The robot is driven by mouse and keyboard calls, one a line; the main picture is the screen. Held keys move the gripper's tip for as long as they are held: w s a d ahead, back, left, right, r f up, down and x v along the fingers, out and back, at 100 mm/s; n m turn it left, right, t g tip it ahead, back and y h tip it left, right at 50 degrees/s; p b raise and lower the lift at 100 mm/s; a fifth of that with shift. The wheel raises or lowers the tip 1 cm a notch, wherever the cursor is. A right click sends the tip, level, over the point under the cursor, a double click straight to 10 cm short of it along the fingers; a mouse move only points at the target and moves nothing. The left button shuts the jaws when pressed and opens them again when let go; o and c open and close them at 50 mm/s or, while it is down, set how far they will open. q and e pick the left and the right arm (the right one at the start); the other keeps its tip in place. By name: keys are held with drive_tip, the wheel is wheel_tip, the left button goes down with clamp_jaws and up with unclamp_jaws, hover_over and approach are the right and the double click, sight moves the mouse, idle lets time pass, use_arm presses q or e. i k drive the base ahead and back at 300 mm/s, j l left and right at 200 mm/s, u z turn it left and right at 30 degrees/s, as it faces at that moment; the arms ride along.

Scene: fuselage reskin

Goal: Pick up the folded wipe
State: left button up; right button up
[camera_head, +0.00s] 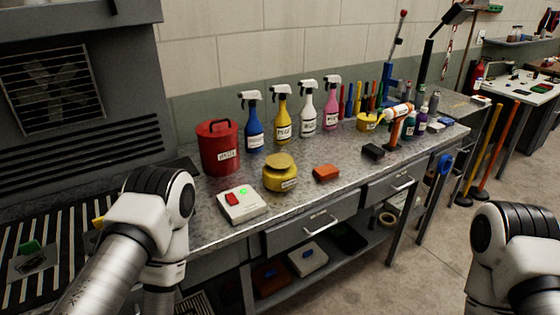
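A small orange-red folded pad (326,172), which looks like the folded wipe, lies flat on the grey metal workbench (345,197) near its front edge. Nothing touches it. It lies to the right of a yellow lidded can (281,178). My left arm comes in at the lower left and my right arm at the lower right, both in front of the bench. Neither gripper shows, so their fingers and anything in them are hidden.
A white box with a red switch and green light (242,204) sits left of the yellow can. A red lidded bin (219,148) and several spray bottles (283,115) stand behind. A dark block (373,152) lies to the right. The bench around the pad is clear.

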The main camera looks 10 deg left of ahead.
sight(324, 173)
drive_tip(key=i+l+z, duration=0.15)
drive_tip(key=i+l, duration=0.6)
